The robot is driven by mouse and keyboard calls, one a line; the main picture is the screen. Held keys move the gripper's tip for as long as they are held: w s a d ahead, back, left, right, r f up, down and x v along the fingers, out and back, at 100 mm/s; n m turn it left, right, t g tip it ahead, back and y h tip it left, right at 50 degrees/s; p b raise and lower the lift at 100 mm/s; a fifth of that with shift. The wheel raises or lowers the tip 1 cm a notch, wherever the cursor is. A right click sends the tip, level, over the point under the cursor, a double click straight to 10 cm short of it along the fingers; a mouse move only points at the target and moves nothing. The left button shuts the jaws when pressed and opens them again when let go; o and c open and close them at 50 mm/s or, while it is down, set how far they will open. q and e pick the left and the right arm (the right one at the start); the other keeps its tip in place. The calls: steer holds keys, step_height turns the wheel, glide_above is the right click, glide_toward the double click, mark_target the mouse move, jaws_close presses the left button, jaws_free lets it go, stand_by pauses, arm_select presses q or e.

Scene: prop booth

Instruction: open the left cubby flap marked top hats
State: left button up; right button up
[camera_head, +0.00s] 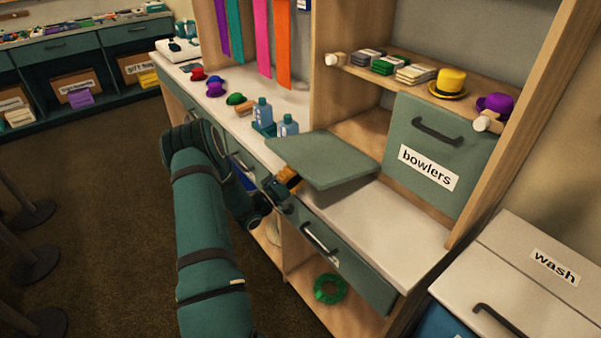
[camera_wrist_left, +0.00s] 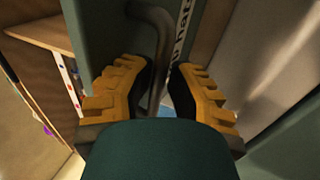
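The left cubby flap (camera_head: 325,160) is green-grey and stands out from the shelf unit, swung down to about level, with a plain face up. Its underside and handle are hidden in the head view. My left gripper (camera_head: 288,180) is under the flap's left part. In the left wrist view, the yellow fingers of my left gripper (camera_wrist_left: 158,90) close on both sides of the flap's dark bar handle (camera_wrist_left: 155,35). Part of a white label (camera_wrist_left: 182,30) ending in "hats" shows beside the handle. My right gripper is not in view.
The flap marked bowlers (camera_head: 435,140) stands upright at the right. Blue bottles (camera_head: 263,112) stand on the counter just behind the open flap. A drawer (camera_head: 345,258) with a handle is below. A wash bin (camera_head: 530,270) stands at lower right.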

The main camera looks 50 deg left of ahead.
arm_select(q)
steer(key=shift+o, duration=1.3)
steer(key=shift+s+a+r, duration=0.1)
steer(key=shift+s, duration=0.05)
steer(key=v, duration=1.1)
steer(key=shift+s, duration=0.35)
steer(key=shift+s, duration=0.1)
